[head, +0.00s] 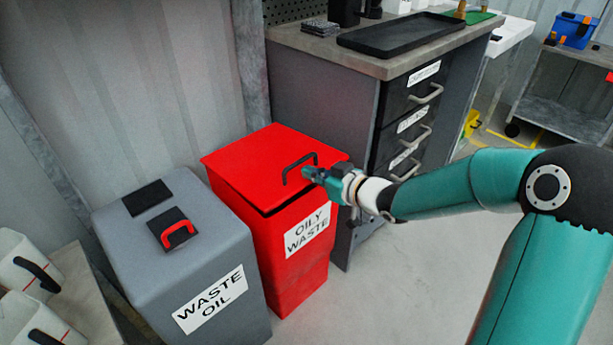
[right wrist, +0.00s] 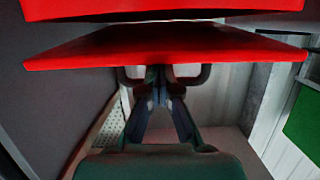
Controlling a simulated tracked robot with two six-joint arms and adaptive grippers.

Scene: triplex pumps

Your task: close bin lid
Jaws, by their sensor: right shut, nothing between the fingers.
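The red oily waste bin (head: 295,272) stands beside the grey cabinet. Its red lid (head: 243,165) sits slightly raised, with a dark gap under the front edge. The right wrist view, which looks upside down, shows the gap between the lid (right wrist: 90,50) and the bin body (right wrist: 90,8). A black bar handle (head: 286,172) stands on the lid, and it also shows in the right wrist view (right wrist: 205,77). My right gripper (head: 308,173) is shut and empty at the handle, close over the lid's front part. Whether it touches is unclear. My left gripper is out of view.
A grey waste oil bin (head: 130,240) with a red handle (head: 178,235) stands close on the left. A drawer cabinet (head: 330,90) is close behind, with a black tray (head: 400,35) on top. White containers (head: 20,265) are at lower left. Floor in front is clear.

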